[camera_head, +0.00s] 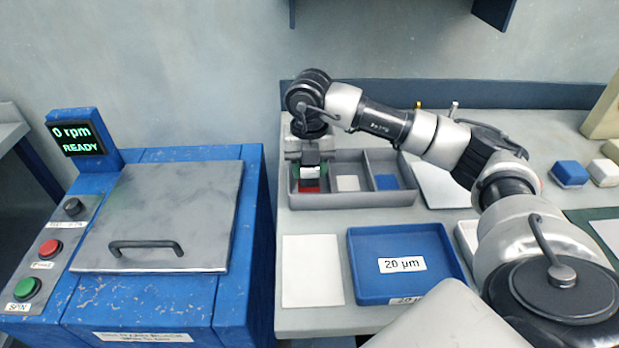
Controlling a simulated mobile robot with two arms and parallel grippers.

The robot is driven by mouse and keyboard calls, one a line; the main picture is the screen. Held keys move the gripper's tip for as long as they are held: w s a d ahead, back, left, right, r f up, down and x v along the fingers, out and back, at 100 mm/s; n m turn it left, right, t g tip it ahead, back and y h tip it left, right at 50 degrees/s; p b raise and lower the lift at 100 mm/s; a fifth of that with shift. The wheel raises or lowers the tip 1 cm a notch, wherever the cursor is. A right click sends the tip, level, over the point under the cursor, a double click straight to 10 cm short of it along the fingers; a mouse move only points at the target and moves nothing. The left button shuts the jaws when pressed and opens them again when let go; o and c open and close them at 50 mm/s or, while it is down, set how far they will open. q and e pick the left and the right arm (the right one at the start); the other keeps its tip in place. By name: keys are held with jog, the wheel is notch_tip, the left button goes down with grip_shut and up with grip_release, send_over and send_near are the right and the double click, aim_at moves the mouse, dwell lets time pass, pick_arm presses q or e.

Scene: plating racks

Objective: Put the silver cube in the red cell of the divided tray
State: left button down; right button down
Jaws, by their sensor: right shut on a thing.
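The grey divided tray (352,201) stands on the bench near its left side. Its left cell has a red floor (308,187), the middle cell a white one (347,183) and the right cell a blue one (386,182). My right gripper (310,168) points down at the left cell and is shut on the silver cube (310,173). The cube shows as a small pale block below the dark fingers, over the red floor. I cannot tell whether it touches the floor. The gripper hides the back of this cell. My left gripper is out of view.
A blue tray (365,295) labelled 20 µm and a white sheet (312,270) lie in front of the divided tray. A blue block (570,174) and a pale block (603,172) stand at the right. A blue machine (240,285) with a closed metal lid (165,210) stands at the left.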

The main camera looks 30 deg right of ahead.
aim_at(309, 182)
jog(key=shift+f, duration=1.95)
jog(key=shift+f, duration=0.15)
jog(key=c, duration=0.9)
grip_release()
notch_tip(309, 182, up, 12)
jog(key=shift+r, duration=0.2)
